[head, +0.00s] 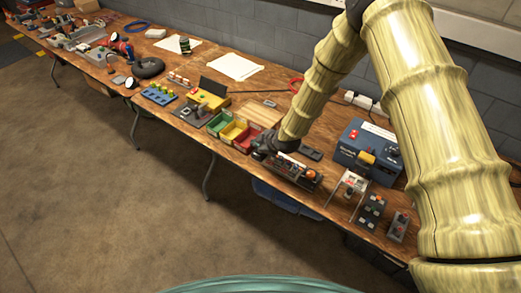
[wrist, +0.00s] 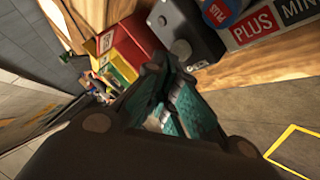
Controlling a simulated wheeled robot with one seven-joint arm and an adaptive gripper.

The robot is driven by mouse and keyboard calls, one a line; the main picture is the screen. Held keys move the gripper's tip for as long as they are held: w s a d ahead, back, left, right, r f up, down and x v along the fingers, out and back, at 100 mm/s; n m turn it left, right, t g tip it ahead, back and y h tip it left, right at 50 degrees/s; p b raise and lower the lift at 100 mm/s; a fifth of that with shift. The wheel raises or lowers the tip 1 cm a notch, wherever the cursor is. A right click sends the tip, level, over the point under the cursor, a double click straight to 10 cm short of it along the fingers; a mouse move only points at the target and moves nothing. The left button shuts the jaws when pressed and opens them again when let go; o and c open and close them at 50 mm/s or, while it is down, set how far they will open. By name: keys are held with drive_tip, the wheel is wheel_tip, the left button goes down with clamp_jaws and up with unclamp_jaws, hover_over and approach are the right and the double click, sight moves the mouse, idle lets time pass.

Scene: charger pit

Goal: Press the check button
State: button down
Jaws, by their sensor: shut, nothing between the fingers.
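My gripper (wrist: 163,72) is shut and empty. In the wrist view its tips lie in front of a dark grey box (wrist: 197,38). The box has small pale round parts near its top and a rounded knob-like part. In the head view my gripper (head: 264,146) is over the near edge of the table, at the left end of a dark device (head: 291,169) with a red-orange round part. I cannot tell which part is the check button; no label for it is readable. I cannot tell whether the tips touch anything.
Green, yellow and red bins (head: 232,131) stand just left of my gripper. A blue case (head: 368,146), small button boxes (head: 371,208) and a dark box (head: 399,226) stand to the right. A PLUS label (wrist: 255,27) lies beside the grey box. The floor before the table is clear.

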drive_tip(key=shift+f+b, duration=0.3)
drive_tip(key=shift+f, duration=0.1)
idle(0.4)
drive_tip(key=shift+r, duration=0.1)
idle(0.3)
drive_tip(key=shift+r+p, duration=0.3)
drive_tip(key=shift+r, duration=0.4)
drive_tip(key=shift+r, duration=0.1)
drive_tip(key=shift+r+p, duration=1.1)
drive_tip(key=shift+r, duration=1.35)
drive_tip(key=shift+f, duration=0.1)
